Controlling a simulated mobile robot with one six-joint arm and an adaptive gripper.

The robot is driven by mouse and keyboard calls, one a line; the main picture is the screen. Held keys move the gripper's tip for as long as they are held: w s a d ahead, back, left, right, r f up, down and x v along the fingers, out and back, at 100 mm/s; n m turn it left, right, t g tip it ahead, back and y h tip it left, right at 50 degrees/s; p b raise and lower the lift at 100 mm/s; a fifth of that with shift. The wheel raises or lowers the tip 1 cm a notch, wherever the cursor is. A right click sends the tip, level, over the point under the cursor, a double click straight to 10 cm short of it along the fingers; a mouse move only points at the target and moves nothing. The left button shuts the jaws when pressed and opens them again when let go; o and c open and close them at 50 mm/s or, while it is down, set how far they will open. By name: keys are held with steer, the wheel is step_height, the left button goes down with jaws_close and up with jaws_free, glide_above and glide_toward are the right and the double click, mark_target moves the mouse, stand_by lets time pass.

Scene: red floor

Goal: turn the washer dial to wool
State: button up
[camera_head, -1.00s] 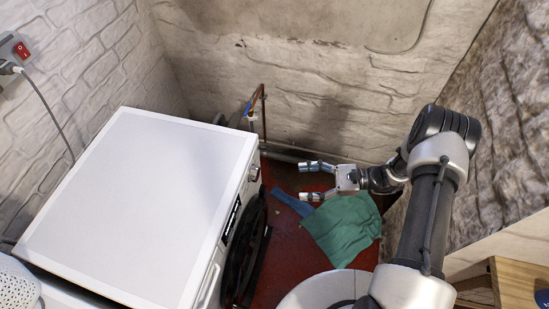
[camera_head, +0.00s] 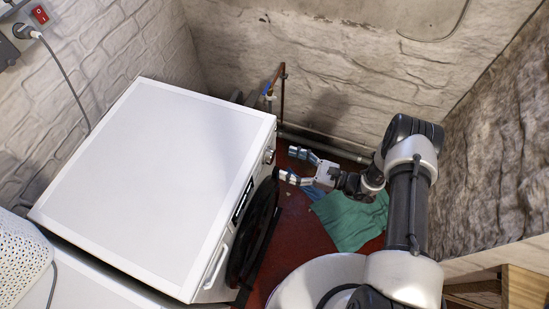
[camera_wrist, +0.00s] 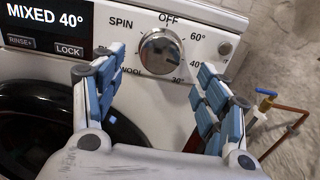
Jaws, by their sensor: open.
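The white washer (camera_head: 160,170) stands at the left in the head view, its dial (camera_head: 269,156) on the front panel near the far corner. In the wrist view the round silver dial (camera_wrist: 162,53) has OFF above, SPIN at upper left, WOOL at lower left, and 60°, 40° and 30° down the right. I cannot tell exactly where its pointer sits. The display (camera_wrist: 45,18) reads MIXED 40°. My gripper (camera_head: 291,164) is open and empty, facing the panel a short way off. In the wrist view its blue-padded fingers (camera_wrist: 160,75) lie on either side of the dial.
A green cloth (camera_head: 350,218) lies on the red floor. Copper pipes with a blue valve (camera_head: 273,90) rise by the back wall. A white perforated basket (camera_head: 20,265) is at lower left.

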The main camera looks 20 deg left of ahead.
mark_target(273, 158)
steer(key=a, duration=0.6)
steer(key=shift+w+b, duration=0.2)
steer(key=shift+b, duration=0.1)
steer(key=shift+c, duration=0.2)
steer(key=c, duration=1)
